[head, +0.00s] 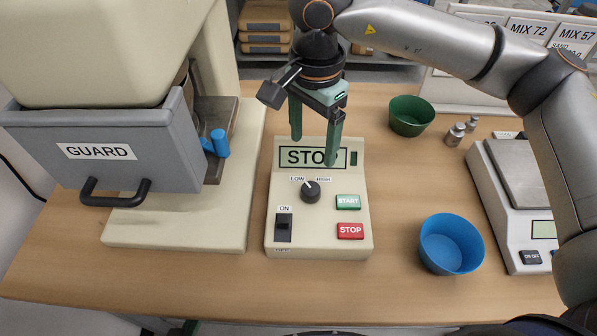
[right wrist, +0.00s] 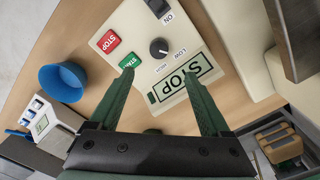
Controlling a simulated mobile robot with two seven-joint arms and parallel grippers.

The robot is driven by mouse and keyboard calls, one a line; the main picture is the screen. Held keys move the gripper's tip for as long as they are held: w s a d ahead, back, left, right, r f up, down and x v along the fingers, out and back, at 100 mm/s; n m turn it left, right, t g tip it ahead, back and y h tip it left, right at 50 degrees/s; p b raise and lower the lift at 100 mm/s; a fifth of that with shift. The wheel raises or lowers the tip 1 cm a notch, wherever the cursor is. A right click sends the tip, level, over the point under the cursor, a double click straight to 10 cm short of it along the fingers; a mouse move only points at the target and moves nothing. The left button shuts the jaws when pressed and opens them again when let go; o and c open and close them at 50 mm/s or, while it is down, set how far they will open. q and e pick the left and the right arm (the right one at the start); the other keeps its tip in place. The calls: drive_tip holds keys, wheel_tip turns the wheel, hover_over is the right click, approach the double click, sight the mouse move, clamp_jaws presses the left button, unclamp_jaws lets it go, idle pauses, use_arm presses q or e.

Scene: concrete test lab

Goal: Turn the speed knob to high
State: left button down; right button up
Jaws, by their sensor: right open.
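The speed knob (head: 310,192) is a round black dial with a white mark, between the LOW and HIGH labels on a cream control box (head: 272,228). Its mark points up, roughly between the labels; the exact setting is hard to read. The knob also shows in the right wrist view (right wrist: 159,47). My right gripper (head: 313,150) points down over the box's display (head: 300,157), which reads STOP. Its green fingers are apart and empty, short of the knob and not touching it. One finger covers part of the display in the head view. My left gripper is out of view.
Green START (head: 348,202) and red STOP (head: 350,231) buttons sit right of the knob; an ON/OFF switch (head: 284,228) sits below left. A mixer with a grey guard (head: 150,150) stands left. A blue bowl (head: 450,244), green bowl (head: 410,116) and scale (head: 515,235) stand right.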

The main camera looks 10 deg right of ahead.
sight(311, 188)
wheel_tip(311, 188, down, 12)
drive_tip(key=shift+s+f+p, duration=0.15)
drive_tip(key=shift+p, duration=0.75)
clamp_jaws()
